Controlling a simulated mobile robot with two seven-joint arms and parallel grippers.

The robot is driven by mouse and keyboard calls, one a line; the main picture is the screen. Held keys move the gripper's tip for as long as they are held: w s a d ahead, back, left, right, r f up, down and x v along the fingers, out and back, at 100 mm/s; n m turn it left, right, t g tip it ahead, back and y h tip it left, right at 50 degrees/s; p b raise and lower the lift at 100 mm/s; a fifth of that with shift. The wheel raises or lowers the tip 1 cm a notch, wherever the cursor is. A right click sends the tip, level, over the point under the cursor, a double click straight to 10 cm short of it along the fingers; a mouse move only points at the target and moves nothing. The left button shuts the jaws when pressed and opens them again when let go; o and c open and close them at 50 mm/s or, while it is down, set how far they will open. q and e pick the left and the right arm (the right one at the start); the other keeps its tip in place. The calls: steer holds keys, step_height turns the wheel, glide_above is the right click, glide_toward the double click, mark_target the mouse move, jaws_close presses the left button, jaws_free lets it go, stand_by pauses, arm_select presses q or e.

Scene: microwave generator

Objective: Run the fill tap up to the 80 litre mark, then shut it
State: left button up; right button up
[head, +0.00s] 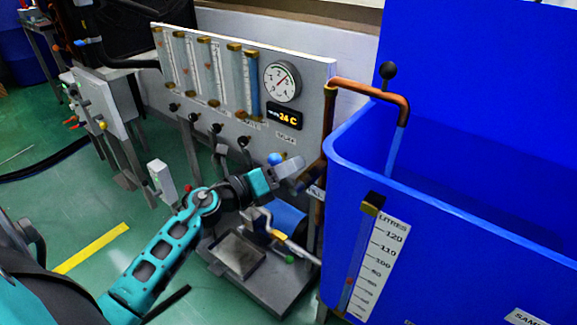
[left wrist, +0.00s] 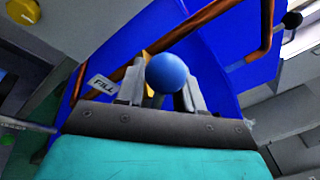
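The blue tank (head: 450,220) has a LITRES scale (head: 380,262) and a sight tube (head: 357,250) on its front. The level in the tube is too small to read. A copper spout (head: 365,90) bends over the tank rim, with a pale blue stream (head: 394,150) below its mouth. My left gripper (head: 294,172) is at a blue ball knob (head: 274,159), left of the copper pipe. In the left wrist view the blue knob (left wrist: 166,72) hides part of the spread fingers; contact is unclear. A FILL label (left wrist: 104,85) is beside them. My right gripper is out of view.
The grey panel (head: 318,85) with flow tubes, a round gauge (head: 282,82) and a 24 C display (head: 285,118) stands behind the gripper. A low metal platform (head: 265,290) with pipework lies below.

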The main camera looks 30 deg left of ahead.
arm_select(q)
steer(key=shift+w, duration=0.15)
steer(key=c, duration=0.6)
jaws_close()
steer(key=shift+r, duration=0.15)
